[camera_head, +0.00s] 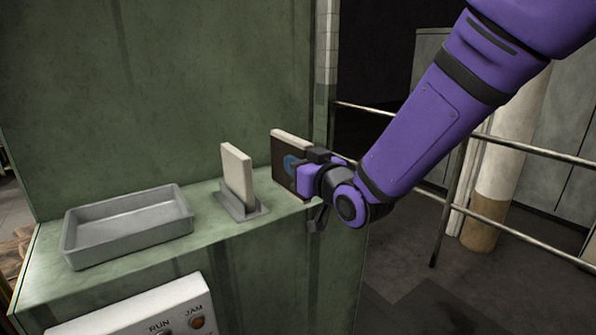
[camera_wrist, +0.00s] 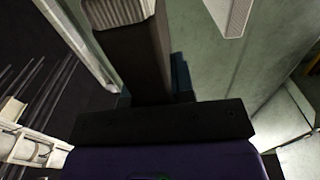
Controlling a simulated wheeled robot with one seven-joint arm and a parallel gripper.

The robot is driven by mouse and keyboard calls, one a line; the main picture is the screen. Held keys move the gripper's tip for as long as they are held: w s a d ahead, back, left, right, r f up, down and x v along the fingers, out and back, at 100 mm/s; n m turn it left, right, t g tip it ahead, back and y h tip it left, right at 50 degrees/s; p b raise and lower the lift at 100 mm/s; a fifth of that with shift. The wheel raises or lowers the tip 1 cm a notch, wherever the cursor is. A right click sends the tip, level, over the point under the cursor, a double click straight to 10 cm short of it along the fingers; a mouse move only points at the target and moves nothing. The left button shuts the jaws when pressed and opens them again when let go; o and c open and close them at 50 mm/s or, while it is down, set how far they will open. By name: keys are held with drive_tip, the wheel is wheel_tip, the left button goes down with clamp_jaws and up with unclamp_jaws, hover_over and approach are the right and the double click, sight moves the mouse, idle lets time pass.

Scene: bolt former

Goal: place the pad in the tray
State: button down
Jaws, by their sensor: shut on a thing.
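The pad (camera_head: 284,148), a flat upright block with a dark brown face and a pale edge, is held at the right end of the green ledge. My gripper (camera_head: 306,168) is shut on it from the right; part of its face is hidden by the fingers. In the wrist view the held pad (camera_wrist: 138,62) shows a dark side and a grey ribbed edge. The tray (camera_head: 72,240), grey, shallow and rectangular, sits on the left of the ledge and is empty. My gripper is well to its right.
A pale slab (camera_head: 236,176) stands upright in a small grey holder (camera_head: 245,213) between tray and pad. A green wall (camera_head: 150,90) rises behind the ledge. A control box (camera_head: 150,313) is at the front, and metal railings (camera_head: 520,155) stand at the right.

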drive_tip(key=shift+w+d+f, duration=0.1)
drive_tip(key=shift+w+f, duration=0.6)
drive_tip(key=shift+w, duration=0.45)
drive_tip(key=shift+w+f, duration=0.65)
drive_tip(key=shift+w, duration=0.45)
drive_tip(key=shift+w+d+f, duration=0.1)
drive_tip(key=shift+w+f, duration=0.6)
drive_tip(key=shift+w, duration=0.45)
drive_tip(key=shift+f, duration=0.15)
drive_tip(key=c, duration=1)
unclamp_jaws()
